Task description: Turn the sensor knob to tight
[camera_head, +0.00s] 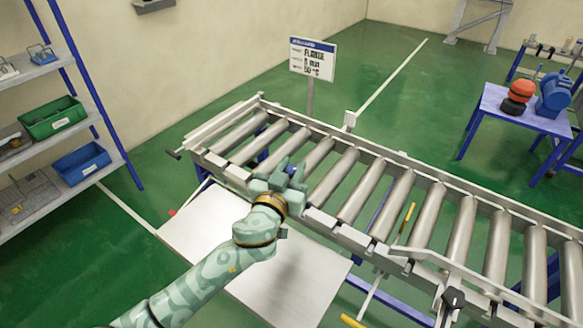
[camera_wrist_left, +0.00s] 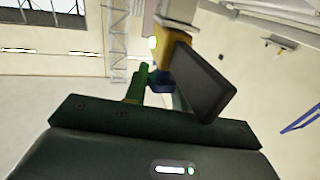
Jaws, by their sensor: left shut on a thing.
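My left gripper (camera_head: 288,170) is at the near rail of the roller conveyor (camera_head: 372,192), toward its left part. In the left wrist view a small blue piece (camera_wrist_left: 160,82), which looks like the sensor knob, sits between a green finger and a dark finger, and the jaws are shut on it. An orange block (camera_wrist_left: 175,48) with a small lit spot beside it, likely the sensor body, shows just beyond. The knob's marking and turn angle cannot be read. My right gripper is not in view.
A black knob (camera_head: 453,297) sits on the near rail at right. A pale plate (camera_head: 200,222) lies below my arm. Shelves with a green bin (camera_head: 52,117) stand left, a blue table (camera_head: 512,108) right.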

